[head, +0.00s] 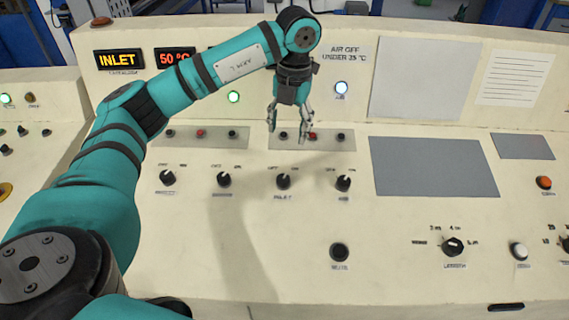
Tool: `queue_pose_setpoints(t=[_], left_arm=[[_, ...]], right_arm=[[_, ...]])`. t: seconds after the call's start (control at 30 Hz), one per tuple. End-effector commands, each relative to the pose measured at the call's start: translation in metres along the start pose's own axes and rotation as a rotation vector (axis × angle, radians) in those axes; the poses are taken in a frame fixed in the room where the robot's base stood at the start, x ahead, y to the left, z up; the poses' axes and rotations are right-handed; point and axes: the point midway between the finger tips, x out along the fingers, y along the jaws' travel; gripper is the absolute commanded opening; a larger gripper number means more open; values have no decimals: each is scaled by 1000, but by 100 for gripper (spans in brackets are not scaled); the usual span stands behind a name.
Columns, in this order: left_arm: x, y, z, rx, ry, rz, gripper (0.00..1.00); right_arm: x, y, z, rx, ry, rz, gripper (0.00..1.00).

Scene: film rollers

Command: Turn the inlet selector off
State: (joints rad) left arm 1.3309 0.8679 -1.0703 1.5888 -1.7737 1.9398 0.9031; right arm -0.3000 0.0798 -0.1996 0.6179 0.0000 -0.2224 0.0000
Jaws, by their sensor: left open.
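The inlet selector (283,182) is a black rotary knob with a light mark, third from the left in a row on the cream console. A small label below it appears to read INLET. Two position labels stand above it, too small to read surely, and I cannot tell which one the mark points to. My left gripper (288,136) is open and empty, fingers pointing down, above and beyond the selector in the picture, near a grey strip of small buttons. It appears apart from the selector. My right gripper is not in view.
Similar knobs flank the selector: two on the left (224,180) and the air knob (343,183) on the right. A lit INLET display (118,60) and a 50 °C display (174,58) are on the back panel. A round black button (339,252) sits nearer.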

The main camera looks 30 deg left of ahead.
Motion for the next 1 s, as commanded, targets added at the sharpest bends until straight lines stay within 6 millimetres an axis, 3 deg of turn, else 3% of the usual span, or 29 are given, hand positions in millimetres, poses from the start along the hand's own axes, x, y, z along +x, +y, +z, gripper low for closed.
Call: queue_pose_setpoints(t=[0.6, 0.8, 1.0], left_arm=[[128, 0, -2, 3, 6, 0, 59], [154, -1, -1, 2, 4, -1, 59], [163, -1, -1, 4, 1, -2, 59]], right_arm=[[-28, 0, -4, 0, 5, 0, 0], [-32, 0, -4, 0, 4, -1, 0], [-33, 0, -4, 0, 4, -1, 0]])
